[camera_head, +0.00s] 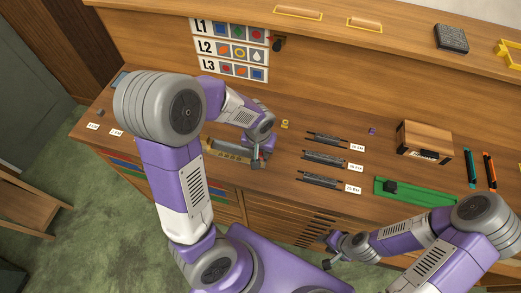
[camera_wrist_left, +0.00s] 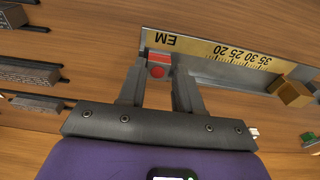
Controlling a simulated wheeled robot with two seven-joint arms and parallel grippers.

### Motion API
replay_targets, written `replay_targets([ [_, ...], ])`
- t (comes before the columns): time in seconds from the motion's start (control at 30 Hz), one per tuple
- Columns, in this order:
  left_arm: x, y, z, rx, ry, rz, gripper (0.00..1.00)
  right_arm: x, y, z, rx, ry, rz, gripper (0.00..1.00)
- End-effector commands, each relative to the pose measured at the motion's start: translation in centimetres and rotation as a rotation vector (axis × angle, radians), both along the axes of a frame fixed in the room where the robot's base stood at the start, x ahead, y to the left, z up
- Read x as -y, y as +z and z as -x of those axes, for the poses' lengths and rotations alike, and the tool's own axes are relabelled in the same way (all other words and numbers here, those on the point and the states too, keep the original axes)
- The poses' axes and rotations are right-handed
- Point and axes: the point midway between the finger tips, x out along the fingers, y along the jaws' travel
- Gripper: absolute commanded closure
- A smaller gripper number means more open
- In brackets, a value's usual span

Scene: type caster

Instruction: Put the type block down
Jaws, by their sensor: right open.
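The type block (camera_wrist_left: 157,70), with a red top and a red disc on its grey face, shows in the left wrist view between my left fingertips (camera_wrist_left: 158,75). The fingers are close on both its sides. It is at the left end of the metal stick with a brass scale (camera_wrist_left: 215,52), marked EM and with numbers; whether the block rests on it cannot be told. In the head view my left gripper (camera_head: 257,158) is at the right end of this stick (camera_head: 225,150), and the block is hidden. My right gripper (camera_head: 333,252) is open and empty by the bench's front edge.
Dark slotted strips (camera_head: 322,158) with labels lie right of the left gripper. A green tray (camera_head: 425,196), a wooden box (camera_head: 425,142) and two coloured rollers (camera_head: 471,168) are further right. A tan block (camera_wrist_left: 290,93) sits on the stick. A picture chart (camera_head: 230,48) hangs behind.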

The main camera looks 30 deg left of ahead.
Motion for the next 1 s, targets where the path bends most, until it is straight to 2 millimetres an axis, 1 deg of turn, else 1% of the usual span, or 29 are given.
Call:
replay_targets([
  [0.03, 0.3, -0.1, 0.0, 0.0, -0.004, 0.005, 0.48, 0.0, 0.0, 0.0, 0.0, 0.0, 0.0, 0.57],
  [0.47, 0.5, -0.2, 0.0, 0.0, -0.007, 0.007, 0.48, 0.0, 0.0, 0.0, 0.0, 0.0, 0.0, 0.57],
  [0.63, 0.5, 0.5, 0.1, 0.0, -0.007, 0.007, 0.48, 0.0, 0.6, 0.0, 0.0, 0.0, 0.0, 0.57],
  [0.73, 0.4, 1.5, 0.0, 0.0, -0.006, 0.005, 0.48, 0.0, 1.6, 0.0, 0.0, 0.0, 0.0, 0.57],
  [0.77, 0.4, 2.2, 0.0, 0.005, -0.006, 0.006, 0.48, 0.0, 1.7, 0.0, 0.0, 0.0, 0.0, 0.57],
  [1.0, 0.5, 7.9, 0.7, 0.007, -0.004, 0.007, 0.48, 0.0, 2.9, 0.0, 0.0, 0.0, 0.0, 0.57],
])
